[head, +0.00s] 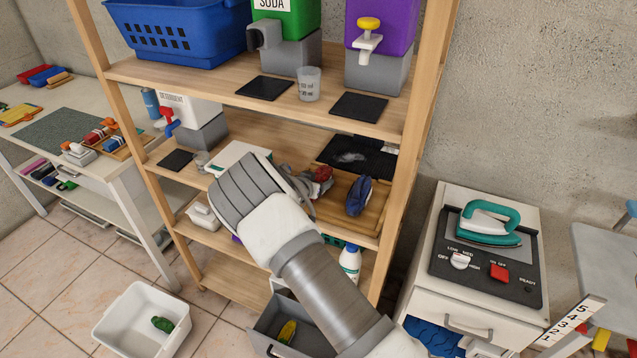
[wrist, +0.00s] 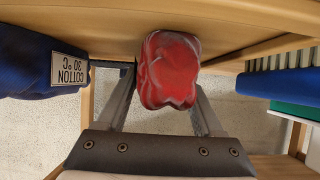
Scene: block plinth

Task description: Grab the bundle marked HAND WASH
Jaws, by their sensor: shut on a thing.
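A red bundle (wrist: 168,70) with pale greyish patches sits between the fingers of my gripper (wrist: 165,88) in the wrist view. My gripper is shut on it. No label shows on its visible side, so I cannot read a HAND WASH mark. In the head view the red bundle (head: 322,176) is small and partly hidden by my gripper (head: 308,184), at the wooden tray (head: 340,222) on the middle shelf. A blue bundle (head: 358,196) lies to its right. In the wrist view the blue bundle (wrist: 35,65) carries a COTTON 30°C label, upside down.
The shelf board above (head: 330,115) holds a SODA dispenser (head: 292,20), a purple dispenser (head: 380,25) and a cup (head: 309,84). A shelf post (head: 415,140) stands right of the tray. A white box (head: 238,158) is left of my gripper. A white bottle (head: 350,260) stands below.

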